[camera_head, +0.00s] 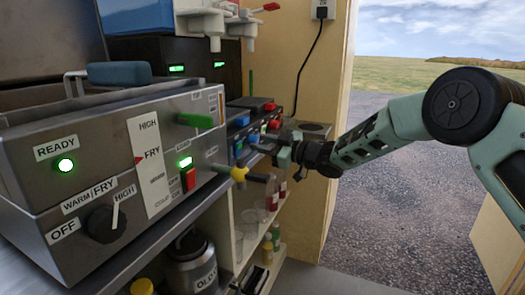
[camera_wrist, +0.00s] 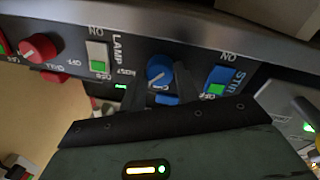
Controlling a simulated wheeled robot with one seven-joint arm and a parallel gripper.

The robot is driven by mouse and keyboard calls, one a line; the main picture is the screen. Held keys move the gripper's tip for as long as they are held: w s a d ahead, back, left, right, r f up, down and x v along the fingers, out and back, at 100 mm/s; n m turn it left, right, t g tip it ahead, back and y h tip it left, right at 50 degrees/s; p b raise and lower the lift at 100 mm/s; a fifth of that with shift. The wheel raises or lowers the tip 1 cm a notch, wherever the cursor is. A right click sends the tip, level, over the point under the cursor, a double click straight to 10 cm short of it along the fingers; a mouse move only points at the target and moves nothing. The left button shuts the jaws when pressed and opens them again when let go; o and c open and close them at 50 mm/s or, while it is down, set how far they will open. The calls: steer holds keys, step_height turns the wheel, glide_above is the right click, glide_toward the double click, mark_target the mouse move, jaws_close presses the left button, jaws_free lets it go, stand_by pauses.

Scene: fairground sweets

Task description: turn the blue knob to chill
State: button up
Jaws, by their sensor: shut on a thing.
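The blue knob (camera_wrist: 158,69) sits on the dark front panel in the wrist view, between the two dark fingers of my gripper (camera_wrist: 161,76). The fingers are shut on it from both sides. A pale pointer mark shows on its face, but I cannot tell exactly which label it points at. A label starting with C beside it is partly hidden by a finger. In the head view my gripper (camera_head: 268,149) reaches from the right to the panel of the dark machine and hides most of the knob.
In the wrist view the lamp switch (camera_wrist: 97,55) and a red knob (camera_wrist: 41,47) are left of the blue knob; the blue stir switch (camera_wrist: 217,80) is to its right.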

steer(key=shift+w+f+n+g+y+b, duration=0.1)
steer(key=shift+n+g+y+b, duration=0.1)
steer(key=shift+n+b, duration=1.7)
steer(key=shift+f+n+g+y+b, duration=0.1)
steer(key=shift+n+y+b, duration=0.1)
steer(key=shift+n+b, duration=1.7)
steer(key=shift+d+n, duration=0.1)
steer(key=shift+n, duration=0.5)
steer(key=o, duration=1)
steer(key=shift+r, duration=0.1)
steer(key=p+v, duration=0.1)
steer(key=v, duration=0.7)
steer(key=p+v, duration=0.1)
steer(key=v, duration=0.8)
steer(key=shift+d+f, duration=0.15)
steer(key=shift+f, duration=0.1)
